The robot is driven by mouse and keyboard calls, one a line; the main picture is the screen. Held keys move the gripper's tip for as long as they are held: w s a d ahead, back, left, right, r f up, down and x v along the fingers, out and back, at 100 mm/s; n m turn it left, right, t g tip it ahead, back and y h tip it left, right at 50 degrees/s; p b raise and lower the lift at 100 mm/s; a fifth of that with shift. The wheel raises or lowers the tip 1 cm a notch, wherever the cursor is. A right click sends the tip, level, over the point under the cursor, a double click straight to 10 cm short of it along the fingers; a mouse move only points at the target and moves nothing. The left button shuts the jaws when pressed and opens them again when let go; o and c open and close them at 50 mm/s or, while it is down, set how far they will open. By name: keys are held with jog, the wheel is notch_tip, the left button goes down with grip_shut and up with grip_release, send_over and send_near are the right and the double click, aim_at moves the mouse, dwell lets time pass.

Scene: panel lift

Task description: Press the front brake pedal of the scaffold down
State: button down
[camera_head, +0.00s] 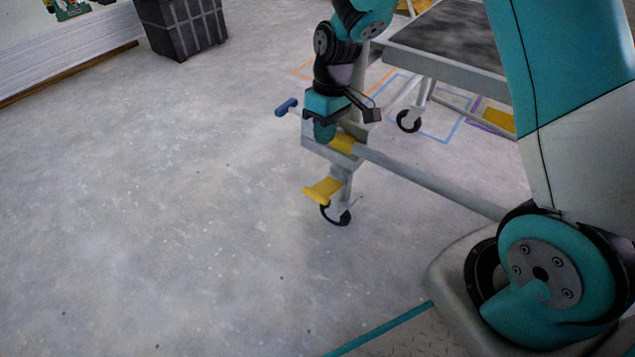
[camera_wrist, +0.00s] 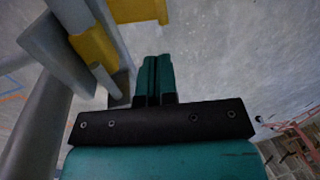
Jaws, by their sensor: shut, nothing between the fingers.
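The scaffold (camera_head: 432,182) has a grey frame with a dark-topped deck. Its front yellow brake pedal (camera_head: 323,189) sticks out to the left above a black caster wheel (camera_head: 337,215). The pedal also shows at the top edge of the wrist view (camera_wrist: 137,10), partly cut off. My gripper (camera_head: 325,133) points down, above the pedal and apart from it, beside the scaffold's corner. In the wrist view its teal fingers (camera_wrist: 157,65) are together with nothing between them. I cannot tell whether the pedal is up or down.
Another yellow part (camera_head: 343,144) sits on the frame close behind my gripper. A blue-ended handle (camera_head: 286,107) juts out to the left. A second caster (camera_head: 408,120) stands farther back. A black crate (camera_head: 183,27) is at the back. The floor at left is clear.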

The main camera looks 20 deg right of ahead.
aim_at(315, 193)
jog(key=f+b, duration=0.3)
jog(key=f, duration=0.1)
jog(key=s+a+f+b, duration=0.1)
jog(key=f+b, duration=0.1)
jog(key=f, duration=0.3)
jog(key=a+f+b, duration=0.1)
jog(key=f+b, duration=0.2)
jog(key=f, duration=0.1)
jog(key=shift+s+a+f+b, duration=0.2)
jog(key=shift+f+b, duration=0.1)
jog(key=shift+f, duration=0.1)
